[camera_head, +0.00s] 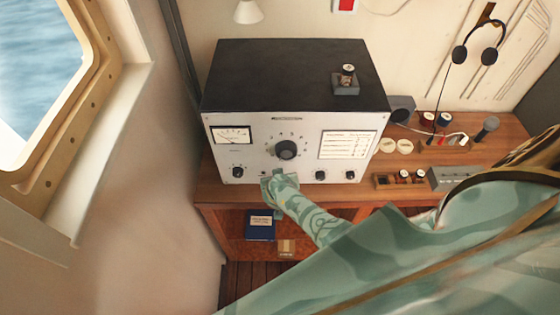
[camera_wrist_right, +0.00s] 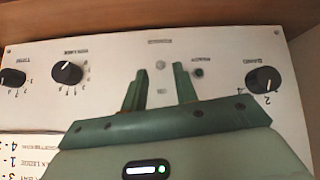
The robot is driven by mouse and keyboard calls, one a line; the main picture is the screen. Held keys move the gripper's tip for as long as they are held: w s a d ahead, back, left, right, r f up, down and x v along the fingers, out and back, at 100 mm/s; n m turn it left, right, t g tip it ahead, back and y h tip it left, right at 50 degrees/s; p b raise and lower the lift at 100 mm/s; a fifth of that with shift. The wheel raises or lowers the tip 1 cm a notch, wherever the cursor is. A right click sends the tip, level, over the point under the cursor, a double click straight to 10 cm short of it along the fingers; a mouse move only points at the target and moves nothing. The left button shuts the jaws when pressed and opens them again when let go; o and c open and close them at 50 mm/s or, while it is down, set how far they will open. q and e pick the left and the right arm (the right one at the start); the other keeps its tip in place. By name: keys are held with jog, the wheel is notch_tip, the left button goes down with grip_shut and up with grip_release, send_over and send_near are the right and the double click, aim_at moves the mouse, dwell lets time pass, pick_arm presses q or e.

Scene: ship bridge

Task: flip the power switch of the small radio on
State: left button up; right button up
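The radio (camera_head: 300,150) is a box with a black top and a pale front panel, standing on the wooden desk. My right gripper (camera_head: 277,177) is at the lower middle of this panel and hides the part behind it. In the right wrist view the panel appears upside down. A small silvery toggle switch (camera_wrist_right: 161,65) shows between the tips of my right gripper (camera_wrist_right: 159,78). The fingers are apart, one on each side of the switch; I cannot tell whether they touch it or which way it is set. My left gripper is not in view.
A green round lamp (camera_wrist_right: 198,72) and a band knob (camera_wrist_right: 263,80) are beside the fingers. A small block with a cylinder (camera_head: 345,82) sits on the radio. Headphones (camera_head: 480,45) hang behind. A blue book (camera_head: 260,224) is on the shelf below. Small parts crowd the desk's right.

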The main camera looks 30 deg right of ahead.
jog(key=v, duration=1.4)
jog(key=shift+s+r, duration=0.2)
jog(key=shift+s, duration=0.05)
